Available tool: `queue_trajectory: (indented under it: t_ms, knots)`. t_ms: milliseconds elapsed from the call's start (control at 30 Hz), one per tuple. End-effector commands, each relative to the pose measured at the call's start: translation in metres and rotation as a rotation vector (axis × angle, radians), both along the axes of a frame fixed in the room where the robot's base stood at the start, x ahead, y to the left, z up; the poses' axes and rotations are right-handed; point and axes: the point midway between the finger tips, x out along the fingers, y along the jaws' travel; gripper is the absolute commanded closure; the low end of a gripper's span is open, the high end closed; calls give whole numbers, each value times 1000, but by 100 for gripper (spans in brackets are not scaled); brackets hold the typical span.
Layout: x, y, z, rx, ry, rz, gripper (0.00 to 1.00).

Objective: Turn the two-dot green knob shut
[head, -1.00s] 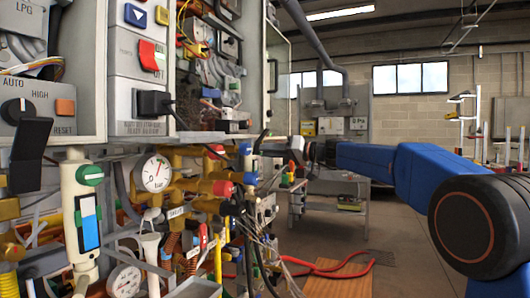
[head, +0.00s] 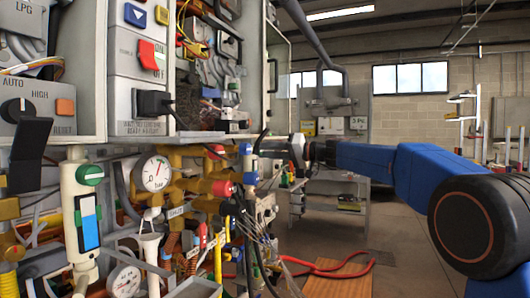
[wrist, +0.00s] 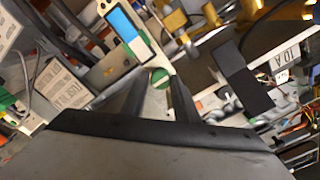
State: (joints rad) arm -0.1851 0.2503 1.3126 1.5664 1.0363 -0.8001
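A round green knob (head: 90,176) sits at the top of a white upright body with a blue window, at the left of the head view. In the wrist view, a green knob (wrist: 159,78) beside a blue-windowed white body shows between the fingertips, apparently the same knob. Its dots are too small to make out. My gripper (wrist: 161,76) is open, with its two dark fingers apart and nothing visibly held. In the head view, my gripper (head: 278,148) is small, to the right of the knob and apart from it; its fingers are hard to make out there.
A pressure gauge (head: 152,174), brass pipes and red-capped fittings (head: 222,188) crowd the space between the knob and my gripper. A grey box with a black lever (head: 28,145) is above left. Loose cables hang below the gripper. The floor at the right is open.

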Motion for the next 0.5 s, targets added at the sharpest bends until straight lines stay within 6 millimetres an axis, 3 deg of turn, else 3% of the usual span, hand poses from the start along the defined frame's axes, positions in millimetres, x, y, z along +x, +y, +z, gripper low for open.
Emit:
queue_trajectory:
  t_ms: [367, 500]
  knots:
    - [-1, -1, 0, 0, 0, 0, 57]
    - [-4, -10, 1, 0, -1, 0, 57]
